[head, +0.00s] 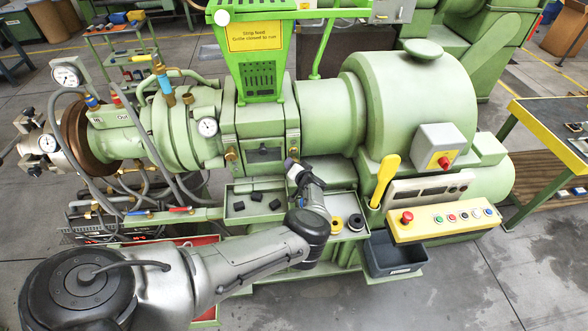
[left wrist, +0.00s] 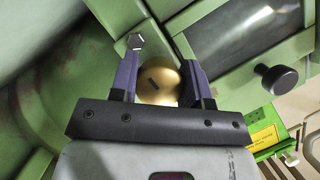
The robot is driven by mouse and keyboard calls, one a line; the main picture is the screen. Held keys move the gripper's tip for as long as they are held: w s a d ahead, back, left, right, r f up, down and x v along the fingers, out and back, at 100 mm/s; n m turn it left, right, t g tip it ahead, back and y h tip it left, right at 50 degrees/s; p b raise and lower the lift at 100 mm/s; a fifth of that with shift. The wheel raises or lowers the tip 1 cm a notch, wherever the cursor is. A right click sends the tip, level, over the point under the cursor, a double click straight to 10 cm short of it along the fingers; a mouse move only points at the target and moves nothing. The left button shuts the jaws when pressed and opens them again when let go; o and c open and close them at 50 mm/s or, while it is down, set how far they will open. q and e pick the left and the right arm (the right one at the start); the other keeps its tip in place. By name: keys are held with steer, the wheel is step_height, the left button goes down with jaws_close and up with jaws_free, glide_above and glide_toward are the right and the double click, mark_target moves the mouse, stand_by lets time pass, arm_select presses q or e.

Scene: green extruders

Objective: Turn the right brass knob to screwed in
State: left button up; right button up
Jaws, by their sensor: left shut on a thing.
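The right brass knob (left wrist: 160,82) is round and gold with a short dark slot, tilted in the left wrist view. It sits between the two purple-grey fingers of my left gripper (left wrist: 160,80), which is shut on it. In the head view my left gripper (head: 291,163) reaches up to the right side of the green extruder block, and its fingers largely hide the right knob. The left brass knob (head: 231,155) shows on the other side of the block. My right gripper is not in view.
A green tray (head: 238,218) with black pieces lies below the block. Yellow and black rings (head: 337,223) lie right of my arm. A yellow lever (head: 385,180) and a button panel (head: 445,222) stand further right. A black handle (left wrist: 278,79) juts out near the gripper.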

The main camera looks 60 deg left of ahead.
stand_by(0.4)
arm_select(q)
steer(key=o, duration=0.9)
steer(key=shift+d+r, duration=0.2)
steer(key=shift+d, duration=0.25)
steer(key=v, duration=1.3)
steer(key=shift+w+f+p, duration=0.1)
steer(key=shift+p, duration=0.2)
